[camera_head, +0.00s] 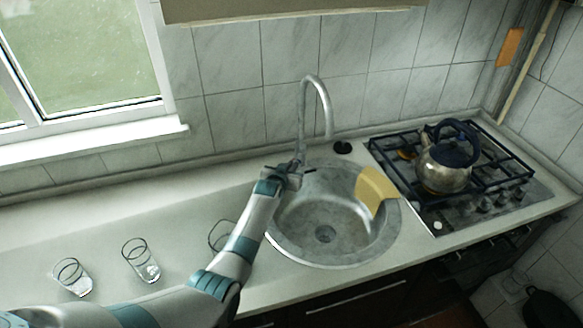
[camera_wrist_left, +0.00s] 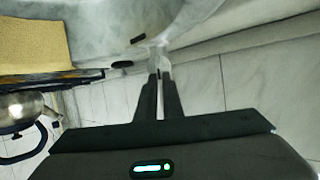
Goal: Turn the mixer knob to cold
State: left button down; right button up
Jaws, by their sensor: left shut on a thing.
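The chrome mixer tap (camera_head: 302,118) rises at the back edge of the round metal sink (camera_head: 282,225), its tall curved spout bending to the right. My left gripper (camera_head: 300,170) is at the tap's base, shut on the mixer knob, which it mostly hides in the head view. In the left wrist view the two dark fingers (camera_wrist_left: 160,78) are close together, with a narrow pale metal piece, the knob (camera_wrist_left: 159,60), between their tips. The knob's exact turn is hard to tell. My right gripper is in neither view.
Several clear glasses stand on the counter left of the sink, including a glass (camera_head: 141,261). A yellow cloth (camera_head: 374,186) hangs over the sink's right rim. A kettle (camera_head: 443,168) stands on the gas hob (camera_head: 500,173) at right. The tiled wall is close behind the tap.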

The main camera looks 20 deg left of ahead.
pick_arm(q)
jog(key=shift+d, duration=0.1)
jog(key=shift+d+f+m+t+y+b, duration=0.15)
jog(key=shift+d+m+y+b, duration=0.15)
jog(key=shift+m+y+b, duration=0.8)
jog(key=shift+d+f+m+t+y+b, duration=0.2)
jog(key=shift+m+b, duration=0.5)
jog(key=shift+b, duration=0.95)
jog(key=shift+d+f+m+g+y+b, duration=0.1)
jog(key=shift+d+m+y+b, duration=0.25)
jog(key=shift+m+y+b, duration=0.75)
jog(key=shift+h+b, duration=0.3)
jog(key=shift+h, duration=0.2)
jog(key=c, duration=1.9)
grip_release()
jog(key=shift+s+r, duration=0.1)
